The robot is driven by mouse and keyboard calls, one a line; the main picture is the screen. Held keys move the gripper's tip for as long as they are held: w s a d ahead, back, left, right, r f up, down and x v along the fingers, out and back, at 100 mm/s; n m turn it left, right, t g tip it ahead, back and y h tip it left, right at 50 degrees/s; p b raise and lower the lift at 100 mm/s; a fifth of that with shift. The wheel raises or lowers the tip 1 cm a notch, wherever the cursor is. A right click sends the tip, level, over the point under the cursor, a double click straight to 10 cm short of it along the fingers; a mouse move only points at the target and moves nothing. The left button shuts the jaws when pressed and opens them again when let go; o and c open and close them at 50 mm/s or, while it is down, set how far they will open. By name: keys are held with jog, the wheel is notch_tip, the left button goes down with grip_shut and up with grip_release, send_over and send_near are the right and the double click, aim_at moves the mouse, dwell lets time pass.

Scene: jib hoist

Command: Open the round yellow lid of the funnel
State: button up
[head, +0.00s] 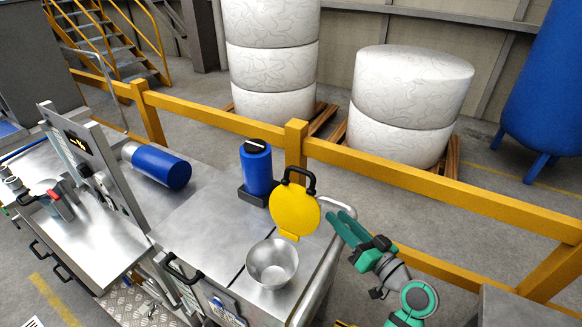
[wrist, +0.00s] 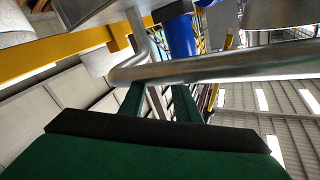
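The round yellow lid (head: 294,212) stands upright, tilted up at the back of the funnel (head: 272,264), with its black handle (head: 300,180) at the top. The funnel is an open metal bowl on the steel bench top, and its inside shows. My gripper (head: 341,222) is right of the lid, apart from it, beyond the bench's rounded metal rail. In the wrist view its two green fingers (wrist: 159,95) are spread with nothing seen between them. The rail (wrist: 220,67) crosses at their tips; I cannot tell whether they touch it. The lid is not clear in the wrist view.
A blue cylinder (head: 256,168) stands behind the lid, and another blue cylinder (head: 161,167) lies to the left. A yellow barrier (head: 420,184) runs behind the bench. White wrapped stacks (head: 407,95) stand beyond it. The bench top (head: 205,235) left of the funnel is clear.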

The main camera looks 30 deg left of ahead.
notch_tip(320, 180, up, 8)
jog(key=n+g+y, duration=0.1)
jog(key=n+g, duration=0.7)
jog(key=n, duration=0.2)
send_near(290, 167)
jog(key=shift+w+f, duration=0.3)
jog(key=shift+w, duration=0.05)
jog(key=shift+m, duration=0.3)
jog(key=a, duration=1)
jog(key=shift+s+a, duration=0.15)
jog(key=shift+s, duration=0.2)
grip_shut()
